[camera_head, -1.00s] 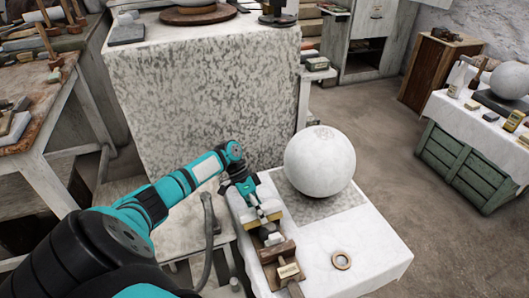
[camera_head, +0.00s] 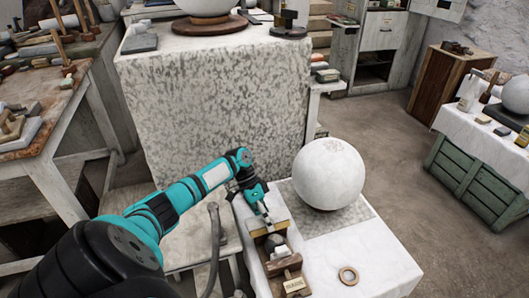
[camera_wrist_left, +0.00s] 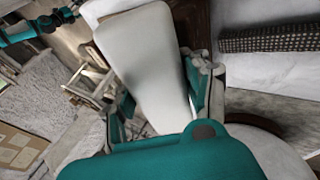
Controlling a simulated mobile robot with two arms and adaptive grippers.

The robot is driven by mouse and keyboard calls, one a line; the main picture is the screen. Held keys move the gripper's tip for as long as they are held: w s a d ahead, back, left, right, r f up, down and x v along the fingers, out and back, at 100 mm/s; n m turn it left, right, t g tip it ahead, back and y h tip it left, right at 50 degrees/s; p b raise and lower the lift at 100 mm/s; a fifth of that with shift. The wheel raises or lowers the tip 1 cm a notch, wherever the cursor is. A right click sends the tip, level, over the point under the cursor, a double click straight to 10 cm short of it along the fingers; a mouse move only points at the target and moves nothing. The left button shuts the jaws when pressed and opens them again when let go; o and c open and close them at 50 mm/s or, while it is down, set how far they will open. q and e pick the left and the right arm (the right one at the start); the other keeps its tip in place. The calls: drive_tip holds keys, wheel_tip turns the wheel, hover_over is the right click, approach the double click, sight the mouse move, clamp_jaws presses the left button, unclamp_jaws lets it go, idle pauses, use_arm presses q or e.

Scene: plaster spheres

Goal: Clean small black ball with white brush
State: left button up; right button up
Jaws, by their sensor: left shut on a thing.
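My left gripper (camera_head: 262,212) reaches in from the left over the near table. It is shut on a pale block, which looks like the white brush; the block fills the space between the teal fingers in the wrist view (camera_wrist_left: 148,55). In the head view its tan edge (camera_head: 267,228) shows low over a row of small tools, and I cannot tell whether it touches them. A large white plaster sphere (camera_head: 329,173) stands to the right of the gripper, apart from it. I see no small black ball. My right gripper is not in view.
The white-covered near table (camera_head: 372,255) has a tan ring (camera_head: 348,276) and a wooden block (camera_head: 288,276). A speckled tall pedestal (camera_head: 220,110) stands behind the gripper. A right table holds a grey sphere (camera_head: 517,94).

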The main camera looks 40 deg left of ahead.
sight(279, 238)
use_arm(q)
drive_tip(key=shift+d+r+p, duration=0.15)
drive_tip(key=shift+r+p, duration=0.15)
drive_tip(key=shift+p, duration=0.1)
drive_tip(key=shift+w+d+r+y+p, duration=0.15)
drive_tip(key=shift+d+y+p, duration=0.3)
drive_tip(key=shift+p, duration=0.55)
drive_tip(key=d+y+p, duration=0.1)
drive_tip(key=p, duration=0.1)
drive_tip(key=d+y+p, duration=0.1)
drive_tip(key=y+p, duration=0.1)
drive_tip(key=p, duration=0.1)
drive_tip(key=d+m+y+p, duration=0.1)
drive_tip(key=p, duration=0.1)
drive_tip(key=shift+w+d+r+y, duration=0.1)
drive_tip(key=shift+d+r+y, duration=0.1)
drive_tip(key=shift+r+y, duration=0.05)
drive_tip(key=shift+d+f+y+p, duration=0.2)
drive_tip(key=shift+y+p, duration=0.1)
drive_tip(key=shift+p, duration=0.1)
drive_tip(key=shift+a+f, duration=0.1)
drive_tip(key=shift+f, duration=0.6)
